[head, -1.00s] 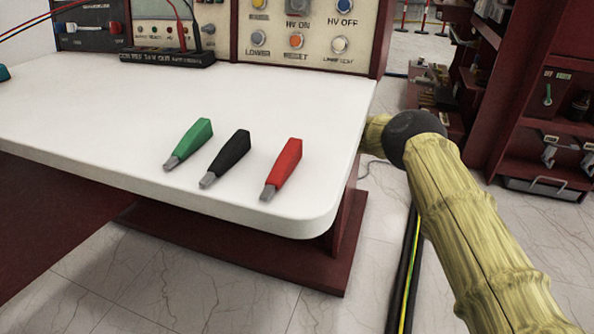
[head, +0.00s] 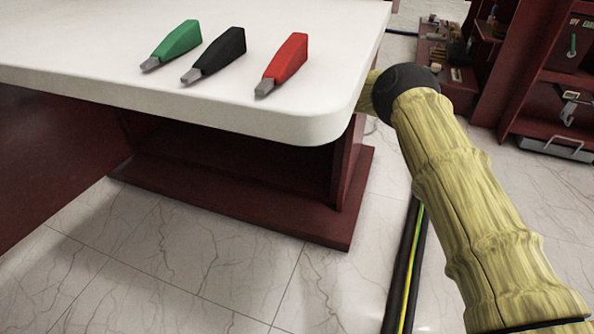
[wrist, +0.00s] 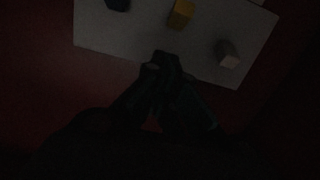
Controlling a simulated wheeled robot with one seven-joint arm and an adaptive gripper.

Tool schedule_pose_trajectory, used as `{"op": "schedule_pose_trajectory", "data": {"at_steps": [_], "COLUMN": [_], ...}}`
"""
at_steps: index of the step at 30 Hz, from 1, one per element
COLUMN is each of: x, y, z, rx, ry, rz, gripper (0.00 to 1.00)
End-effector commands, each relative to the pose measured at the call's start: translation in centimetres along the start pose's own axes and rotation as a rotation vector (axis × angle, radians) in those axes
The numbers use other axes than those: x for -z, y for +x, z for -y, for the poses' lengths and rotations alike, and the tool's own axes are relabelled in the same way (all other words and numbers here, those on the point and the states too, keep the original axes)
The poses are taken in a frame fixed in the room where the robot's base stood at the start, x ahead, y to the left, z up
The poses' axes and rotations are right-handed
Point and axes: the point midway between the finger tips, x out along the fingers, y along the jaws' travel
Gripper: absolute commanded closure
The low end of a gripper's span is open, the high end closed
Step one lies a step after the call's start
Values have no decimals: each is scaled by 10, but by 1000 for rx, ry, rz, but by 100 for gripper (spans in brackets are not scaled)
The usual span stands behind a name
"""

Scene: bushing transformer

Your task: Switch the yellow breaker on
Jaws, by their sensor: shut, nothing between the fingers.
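In the dark wrist view, a yellow block-like breaker (wrist: 181,14) sits on a pale panel (wrist: 130,31) near the top middle. My gripper (wrist: 162,62) is shut and empty, at the lower edge of the panel and a little below and left of the yellow breaker, apart from it in the picture. A dark blue block (wrist: 118,4) is on the panel to the left, and a grey block with a pale end (wrist: 228,54) is to the right. The lever position of the breaker is too dark to tell. The head view shows neither breaker nor gripper.
In the head view, a white-topped bench (head: 200,100) holds green (head: 178,42), black (head: 216,55) and red (head: 284,63) clips. My arm passes right of its corner. Dark cables (head: 408,265) lie on the floor. A dark red shelf (head: 560,80) stands at the right.

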Motion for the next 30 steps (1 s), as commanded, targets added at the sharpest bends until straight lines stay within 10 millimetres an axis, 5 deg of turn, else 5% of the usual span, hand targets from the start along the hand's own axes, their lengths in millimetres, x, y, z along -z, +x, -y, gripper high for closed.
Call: {"op": "schedule_pose_trajectory", "data": {"at_steps": [20,30], "x": [36,35], "y": [13,-12], "z": [2,1], "rx": [2,0], "ry": [0,-1], "rz": [-6,-7], "gripper": [100,100]}}
